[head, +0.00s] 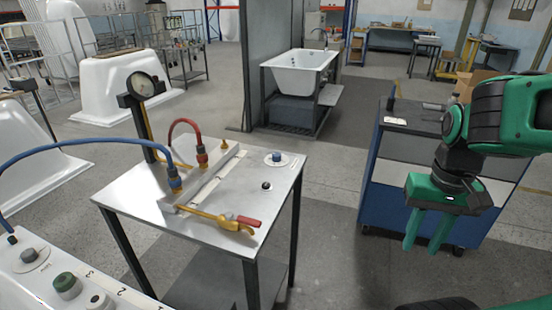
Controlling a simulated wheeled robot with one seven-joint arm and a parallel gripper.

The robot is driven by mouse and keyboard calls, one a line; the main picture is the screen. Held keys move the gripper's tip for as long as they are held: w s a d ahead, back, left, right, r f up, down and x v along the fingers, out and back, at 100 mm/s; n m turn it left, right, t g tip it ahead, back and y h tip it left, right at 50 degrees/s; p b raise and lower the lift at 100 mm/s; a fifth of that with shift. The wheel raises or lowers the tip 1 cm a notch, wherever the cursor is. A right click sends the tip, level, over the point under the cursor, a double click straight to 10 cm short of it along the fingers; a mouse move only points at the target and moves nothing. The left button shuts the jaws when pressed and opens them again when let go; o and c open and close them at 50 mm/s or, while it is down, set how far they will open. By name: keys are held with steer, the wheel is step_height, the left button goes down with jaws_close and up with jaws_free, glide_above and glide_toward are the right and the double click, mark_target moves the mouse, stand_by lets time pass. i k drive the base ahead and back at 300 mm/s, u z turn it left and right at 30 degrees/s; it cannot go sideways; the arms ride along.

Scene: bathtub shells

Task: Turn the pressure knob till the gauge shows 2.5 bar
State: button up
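A blue knob (276,157) on a round white plate sits at the table's back right. I cannot read its marks, nor tell for certain that it is the pressure knob. A grey knob (30,256) and a green knob (66,284) sit on a pale panel at lower left. My green gripper (427,240) points down at the right, apart from the table, fingers apart and empty.
The metal table (130,195) carries a manifold with a red hose (184,123), a blue hose (90,145) and a yellow valve with a red handle (248,221). A small black ball knob (266,185) stands on it. A blue cabinet (385,205) is behind my gripper.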

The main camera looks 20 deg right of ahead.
mark_target(276, 156)
steer(key=k, duration=1.1)
steer(key=z, duration=0.4)
steer(key=i, duration=2)
steer(key=u, duration=0.65)
